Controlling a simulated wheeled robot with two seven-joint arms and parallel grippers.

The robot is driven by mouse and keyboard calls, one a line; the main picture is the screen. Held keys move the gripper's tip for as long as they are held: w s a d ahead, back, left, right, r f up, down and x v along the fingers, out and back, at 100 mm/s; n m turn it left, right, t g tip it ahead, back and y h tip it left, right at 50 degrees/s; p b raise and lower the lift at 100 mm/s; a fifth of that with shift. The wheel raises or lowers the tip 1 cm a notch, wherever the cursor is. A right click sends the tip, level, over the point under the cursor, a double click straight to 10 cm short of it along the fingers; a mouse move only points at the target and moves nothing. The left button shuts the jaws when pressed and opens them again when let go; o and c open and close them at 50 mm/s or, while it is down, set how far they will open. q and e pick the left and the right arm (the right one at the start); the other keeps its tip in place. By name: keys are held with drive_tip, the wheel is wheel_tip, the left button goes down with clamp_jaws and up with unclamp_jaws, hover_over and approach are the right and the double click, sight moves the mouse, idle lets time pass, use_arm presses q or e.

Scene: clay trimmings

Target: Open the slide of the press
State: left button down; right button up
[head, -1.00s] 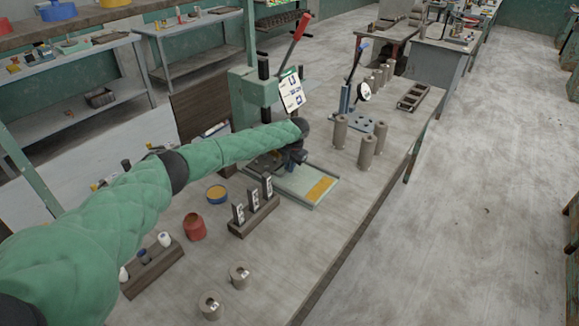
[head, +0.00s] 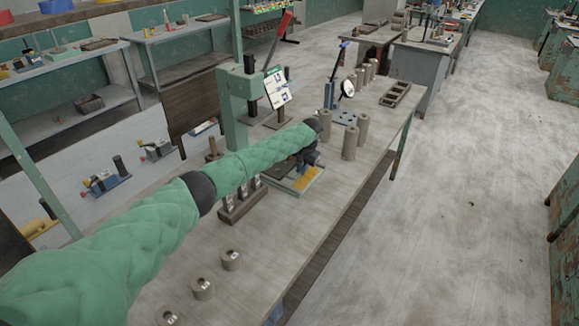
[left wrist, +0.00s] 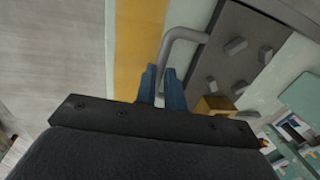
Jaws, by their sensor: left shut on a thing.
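The green press (head: 232,100) with a red lever (head: 283,32) stands on the long bench. Its pale base has a yellow strip (head: 305,183) near the front end. In the left wrist view, the dark grey slide (left wrist: 240,45) has several small raised blocks and a bent grey handle (left wrist: 185,36). My left gripper (head: 308,158) is over the base by the yellow strip. Its blue fingers (left wrist: 160,90) are shut on the slide handle. My left arm hides most of the base and slide in the head view. My right gripper is not in view.
A block with upright stamped pieces (head: 240,207) stands under my forearm. Several grey cylinders (head: 351,142) and a blue lever tool (head: 335,95) stand beyond the gripper. Ring-shaped pieces (head: 203,288) lie near the front. The bench's right edge borders open floor (head: 450,200).

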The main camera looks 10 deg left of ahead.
sight(311, 179)
use_arm(q)
drive_tip(key=d, duration=0.1)
drive_tip(key=s+d, duration=0.1)
drive_tip(key=d, duration=0.2)
drive_tip(key=shift+s+d+p, duration=0.1)
drive_tip(key=shift+s+p, duration=0.2)
drive_tip(key=shift+p, duration=0.05)
drive_tip(key=shift+s+d, duration=0.1)
drive_tip(key=shift+d, duration=0.15)
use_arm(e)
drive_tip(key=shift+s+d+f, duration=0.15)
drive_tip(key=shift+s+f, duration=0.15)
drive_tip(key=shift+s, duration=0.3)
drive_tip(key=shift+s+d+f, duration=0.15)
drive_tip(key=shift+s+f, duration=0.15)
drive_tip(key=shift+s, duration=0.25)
use_arm(q)
drive_tip(key=c, duration=1.7)
unclamp_jaws()
drive_tip(key=shift+o, duration=1.1)
drive_tip(key=shift+s+r, duration=0.1)
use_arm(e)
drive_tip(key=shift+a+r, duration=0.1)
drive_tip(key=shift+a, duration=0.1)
